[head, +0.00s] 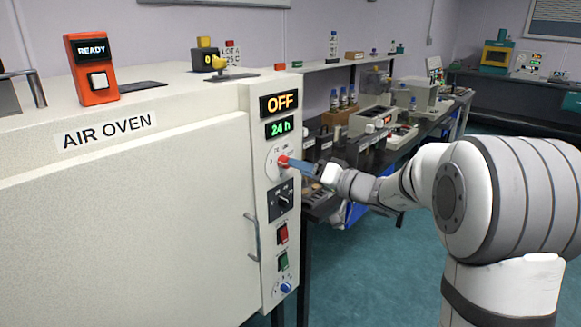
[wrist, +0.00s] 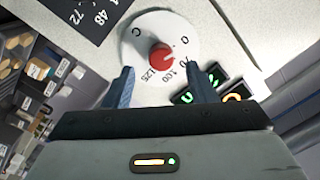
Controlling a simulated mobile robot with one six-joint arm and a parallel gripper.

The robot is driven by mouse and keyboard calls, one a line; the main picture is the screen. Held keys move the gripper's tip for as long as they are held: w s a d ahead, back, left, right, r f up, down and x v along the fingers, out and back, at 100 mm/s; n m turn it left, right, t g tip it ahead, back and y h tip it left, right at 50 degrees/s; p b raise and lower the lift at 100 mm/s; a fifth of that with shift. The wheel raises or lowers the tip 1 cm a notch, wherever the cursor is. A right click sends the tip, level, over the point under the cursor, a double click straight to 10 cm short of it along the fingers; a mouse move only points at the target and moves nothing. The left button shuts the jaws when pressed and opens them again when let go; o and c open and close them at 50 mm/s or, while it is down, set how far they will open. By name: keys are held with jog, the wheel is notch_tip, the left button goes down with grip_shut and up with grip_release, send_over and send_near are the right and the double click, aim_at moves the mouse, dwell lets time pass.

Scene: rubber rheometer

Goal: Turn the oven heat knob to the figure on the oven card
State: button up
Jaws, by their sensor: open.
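The air oven (head: 150,210) fills the left of the head view. Its red heat knob (wrist: 161,56) sits at the centre of a white round dial (wrist: 145,30) marked 70, 100 and 125 in the wrist view. My gripper (wrist: 160,72) is open, its two blue fingers apart on either side of the knob's lower part, with no clear contact. In the head view the knob (head: 283,160) shows just beyond the fingers. The oven card (head: 231,60) stands on the oven top; it reads LOT A and 25 C, its left part hidden by a yellow object.
The panel's OFF display (head: 282,103) and 24 h display (head: 279,128) are above the dial. A black timer dial (head: 283,200) and rocker switches (head: 282,234) are below. The door handle (head: 252,237) juts out left of them. A bench (head: 345,150) stands behind my arm.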

aim_at(285, 162)
jog(key=x, duration=0.4)
jog(key=shift+c, duration=0.5)
